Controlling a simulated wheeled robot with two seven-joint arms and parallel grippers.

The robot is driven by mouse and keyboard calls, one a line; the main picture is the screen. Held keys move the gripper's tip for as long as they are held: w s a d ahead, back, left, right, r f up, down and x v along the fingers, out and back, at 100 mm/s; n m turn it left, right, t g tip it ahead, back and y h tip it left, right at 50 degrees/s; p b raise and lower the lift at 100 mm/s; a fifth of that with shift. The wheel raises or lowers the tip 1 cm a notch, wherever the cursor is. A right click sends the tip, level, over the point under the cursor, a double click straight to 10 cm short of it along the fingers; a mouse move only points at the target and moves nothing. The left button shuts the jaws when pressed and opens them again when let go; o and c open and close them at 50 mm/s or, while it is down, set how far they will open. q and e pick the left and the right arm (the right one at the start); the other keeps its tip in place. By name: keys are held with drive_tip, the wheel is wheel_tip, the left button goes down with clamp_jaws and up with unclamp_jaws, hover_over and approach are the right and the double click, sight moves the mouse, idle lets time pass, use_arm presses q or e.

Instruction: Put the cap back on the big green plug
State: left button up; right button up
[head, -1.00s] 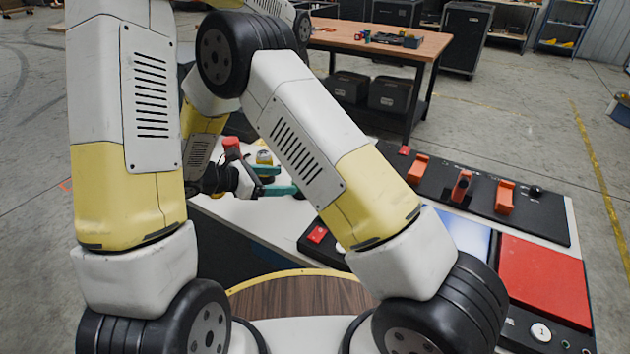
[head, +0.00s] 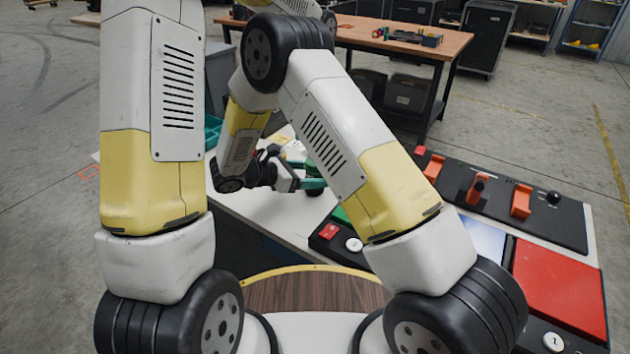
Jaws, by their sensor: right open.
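My right gripper (head: 312,177) is over the white worktop, reaching in from its wrist at the left. A small yellowish item (head: 296,146) shows just behind the gripper, too small to identify. My left arm rises out of the top of the picture, and its gripper is not in view.
A black panel (head: 550,228) with orange levers lies along the worktop's right back. Nearer are a red plate (head: 560,287) and a black box with a red button (head: 328,232). A teal bin (head: 213,130) shows behind the arms. A wooden table (head: 400,42) stands farther back.

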drive_tip(key=shift+x, duration=0.75)
clamp_jaws()
